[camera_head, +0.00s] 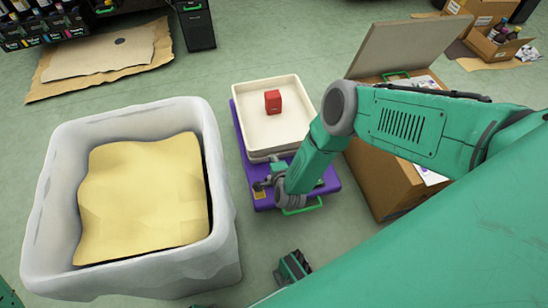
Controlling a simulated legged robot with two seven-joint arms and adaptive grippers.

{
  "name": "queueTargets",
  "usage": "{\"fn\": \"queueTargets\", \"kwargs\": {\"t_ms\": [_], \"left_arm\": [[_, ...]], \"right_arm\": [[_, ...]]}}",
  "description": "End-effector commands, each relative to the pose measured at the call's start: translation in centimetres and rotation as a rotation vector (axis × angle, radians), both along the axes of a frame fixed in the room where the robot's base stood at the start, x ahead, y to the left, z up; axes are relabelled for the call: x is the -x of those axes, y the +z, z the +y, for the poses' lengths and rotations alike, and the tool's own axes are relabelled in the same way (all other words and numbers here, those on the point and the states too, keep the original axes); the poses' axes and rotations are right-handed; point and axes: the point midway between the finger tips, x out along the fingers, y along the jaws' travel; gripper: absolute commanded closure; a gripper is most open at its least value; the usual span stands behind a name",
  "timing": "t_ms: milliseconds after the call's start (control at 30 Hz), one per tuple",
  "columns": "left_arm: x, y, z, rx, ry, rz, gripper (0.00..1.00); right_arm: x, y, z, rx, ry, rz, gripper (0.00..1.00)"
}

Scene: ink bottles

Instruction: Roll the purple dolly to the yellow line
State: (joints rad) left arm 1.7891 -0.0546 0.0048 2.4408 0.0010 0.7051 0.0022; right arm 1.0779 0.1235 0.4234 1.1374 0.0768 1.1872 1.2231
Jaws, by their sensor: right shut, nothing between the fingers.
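The purple dolly (243,133) stands on the floor at the middle, carrying a cream tray (268,87). A red block (273,101) sits inside the tray. A green handle (305,208) shows at the dolly's near edge. My right arm reaches in from the right, and my right gripper (262,184) is shut and empty over the dolly's near left part. The arm covers part of the dolly; I cannot tell whether the gripper touches it. No yellow line shows. My left gripper is not clearly in view.
A large whitish bin (42,200) with a yellow sheet (145,195) stands close left of the dolly. A brown box (385,185) stands close right. A small dark green-and-black object (293,267) is at the bottom. Floor beyond the tray is clear.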

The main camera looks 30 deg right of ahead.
Motion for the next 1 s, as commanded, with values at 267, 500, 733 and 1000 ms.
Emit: {"fn": "queueTargets", "kwargs": {"t_ms": [267,500,733,1000], "left_arm": [[-0.1,3.2,0.0,0.000,0.000,-0.001,0.28],[0.0,4.8,0.0,0.000,0.000,0.000,0.28],[0.0,5.1,0.0,0.000,0.000,0.000,0.28],[0.0,5.0,0.0,0.000,0.000,0.000,0.28]], "right_arm": [[4.4,2.7,1.1,-0.001,0.002,0.002,1.00],[7.6,4.3,1.8,-0.001,0.000,0.000,1.00],[8.6,4.6,2.1,-0.001,0.000,-0.001,1.00],[8.7,4.9,2.9,0.022,0.052,0.034,1.00]]}}
